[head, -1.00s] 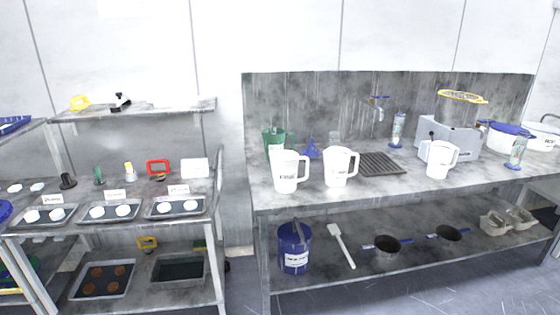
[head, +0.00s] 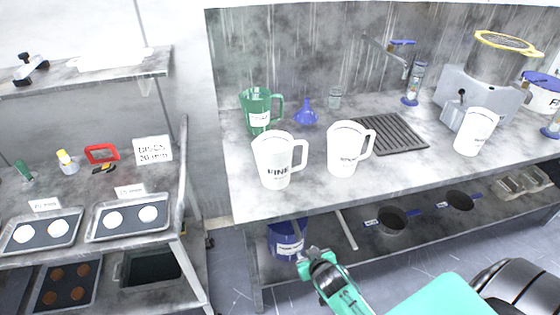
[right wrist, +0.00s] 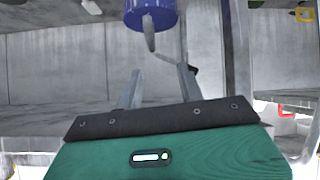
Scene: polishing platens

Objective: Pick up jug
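Several jugs stand upright on the grey bench. A white jug marked "FINE" (head: 273,163) is near the front edge at left, its handle to the right. A second white jug with a label (head: 343,152) stands right of it. A green jug (head: 257,112) is behind them, and another white jug (head: 474,133) is farther right. My right gripper (head: 309,256) is in front of the bench, lower than its top and apart from all the jugs. In the right wrist view its fingers (right wrist: 160,85) are spread with nothing between them. My left gripper is out of view.
A blue bucket (head: 286,243) is on the lower shelf behind my right gripper; it also shows in the right wrist view (right wrist: 150,12). A blue funnel (head: 306,114) and a drain grid (head: 392,134) are behind the jugs. A rack with trays (head: 128,224) stands left.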

